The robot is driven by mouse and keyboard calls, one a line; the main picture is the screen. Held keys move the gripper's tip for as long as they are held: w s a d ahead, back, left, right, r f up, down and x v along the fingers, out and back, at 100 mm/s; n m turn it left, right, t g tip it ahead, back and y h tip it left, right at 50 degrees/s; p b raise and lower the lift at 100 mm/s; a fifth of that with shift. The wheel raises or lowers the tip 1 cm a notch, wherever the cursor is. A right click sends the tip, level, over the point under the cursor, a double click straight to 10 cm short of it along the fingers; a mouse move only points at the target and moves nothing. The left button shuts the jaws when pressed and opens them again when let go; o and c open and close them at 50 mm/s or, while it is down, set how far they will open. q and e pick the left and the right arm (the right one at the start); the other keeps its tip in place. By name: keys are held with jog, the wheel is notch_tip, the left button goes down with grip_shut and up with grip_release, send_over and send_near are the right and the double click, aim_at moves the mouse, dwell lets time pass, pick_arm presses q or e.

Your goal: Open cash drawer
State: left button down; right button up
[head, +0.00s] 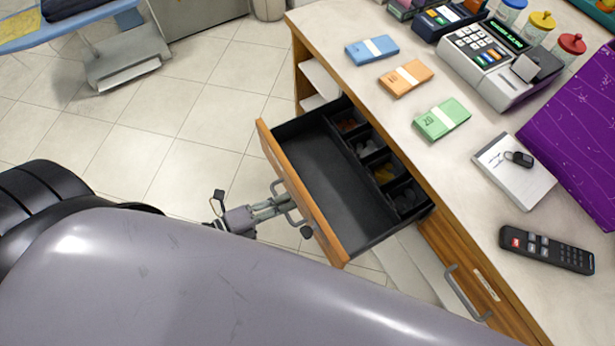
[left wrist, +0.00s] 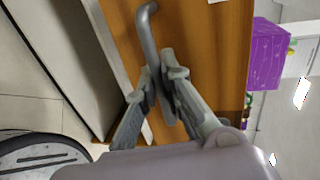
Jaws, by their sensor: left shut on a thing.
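The cash drawer (head: 318,180) stands pulled well out of the wooden counter in the head view. Its black inside shows a large empty section and several small compartments with coins along the counter side. My left gripper (head: 284,204) is at the drawer's outer front, shut on the grey bar handle. In the left wrist view, the fingers (left wrist: 165,95) close around the handle (left wrist: 147,28) against the wooden front (left wrist: 205,50). My right gripper is in neither view.
A second handle (head: 466,293) is on the counter front. Tiled floor lies clear left of the drawer.

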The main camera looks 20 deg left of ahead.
pick_arm(q)
jog(key=v, duration=0.3)
jog(key=shift+s+a+f, duration=0.2)
jog(key=shift+s+f, duration=0.1)
jog(key=shift+f, duration=0.05)
jog(key=c, duration=1.7)
grip_release()
jog(key=v, duration=1.2)
